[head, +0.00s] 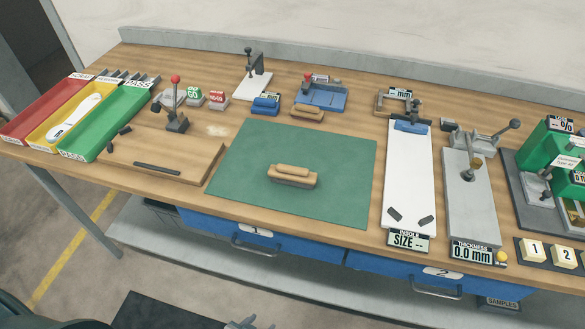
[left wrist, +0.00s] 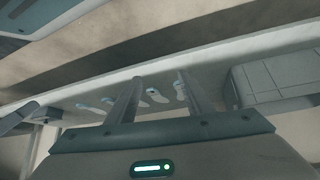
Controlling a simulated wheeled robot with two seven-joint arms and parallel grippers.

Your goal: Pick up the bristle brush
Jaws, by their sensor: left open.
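The bristle brush (head: 292,176) lies on the green mat (head: 345,205) in the middle of the bench. It has a light wooden handle on top and a darker base below. My left gripper (head: 248,324) only just shows at the bottom edge of the head view, well below and in front of the bench and far from the brush. In the left wrist view its two fingers (left wrist: 156,92) stand apart with nothing held between them. The brush is not in the left wrist view. My right gripper is not in view.
Red, yellow and green trays (head: 112,117) stand at the left. A similar wooden-topped block (head: 308,112) lies behind the mat. Gauges and a white size board (head: 408,180) are at the right. Blue drawers (head: 300,243) sit under the front edge. Insoles (left wrist: 157,95) show in the left wrist view.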

